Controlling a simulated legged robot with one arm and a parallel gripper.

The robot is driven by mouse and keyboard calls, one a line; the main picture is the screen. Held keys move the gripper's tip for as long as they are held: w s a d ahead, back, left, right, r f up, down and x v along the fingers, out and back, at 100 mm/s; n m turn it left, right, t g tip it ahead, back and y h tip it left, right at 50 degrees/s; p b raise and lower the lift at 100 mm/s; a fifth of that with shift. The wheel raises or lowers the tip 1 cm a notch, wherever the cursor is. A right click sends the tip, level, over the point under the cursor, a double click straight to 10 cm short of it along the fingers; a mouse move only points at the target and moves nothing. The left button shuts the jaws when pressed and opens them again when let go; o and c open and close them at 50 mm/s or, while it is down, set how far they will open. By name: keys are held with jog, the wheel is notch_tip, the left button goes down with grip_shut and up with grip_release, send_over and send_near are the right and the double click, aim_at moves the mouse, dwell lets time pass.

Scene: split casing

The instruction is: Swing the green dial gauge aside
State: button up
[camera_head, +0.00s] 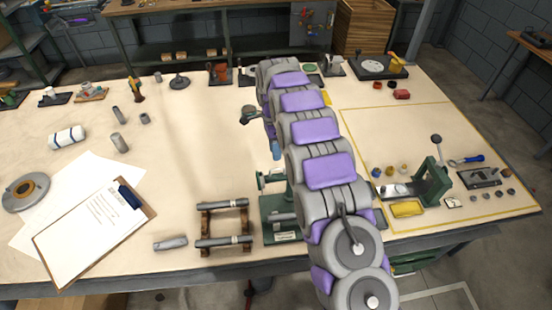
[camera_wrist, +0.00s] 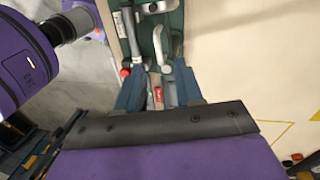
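A green stand (camera_head: 283,236) stands at the front of the bench, partly hidden behind my arm. No dial face shows, so I cannot tell which part is the gauge. My gripper (camera_wrist: 160,88) has its two blue fingers spread apart, over the near end of the stand's parts. I see no part clamped between them. In the head view one blue finger (camera_head: 275,150) shows beside my arm, above the stand.
A rack with dark rollers (camera_head: 222,243) stands just left of the stand. A clipboard (camera_head: 95,235) lies further left. A green press (camera_head: 432,185) and a yellow tray (camera_head: 407,209) are at the right, inside a yellow outline. The bench's middle left is mostly clear.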

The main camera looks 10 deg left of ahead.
notch_tip(320, 180, up, 11)
jog(key=w+a+p, duration=0.1)
jog(key=w+p, duration=0.1)
jog(key=p, duration=0.4)
jog(key=shift+a, duration=0.1)
dwell(0.3)
jog(key=s+d+r+n+b, duration=0.3)
jog(key=s+d+r+n, duration=0.1)
jog(key=s+d, duration=0.5)
jog(key=s+d+r+n+b, duration=0.3)
jog(key=s+d+r+b, duration=0.1)
jog(key=s+d, duration=0.5)
jog(key=s+d+f+n+b, duration=0.1)
jog(key=s+d+f+n, duration=0.1)
jog(key=s, duration=0.7)
jog(key=s+d+f+n+b, duration=0.2)
jog(key=s+f, duration=0.2)
jog(key=s, duration=0.6)
jog(key=s+d+f+n+b, duration=0.2)
jog(key=s+f, duration=0.2)
jog(key=s, duration=0.5)
jog(key=shift+s+d+n+y, duration=0.35)
jog(key=shift+s+n+y, duration=0.05)
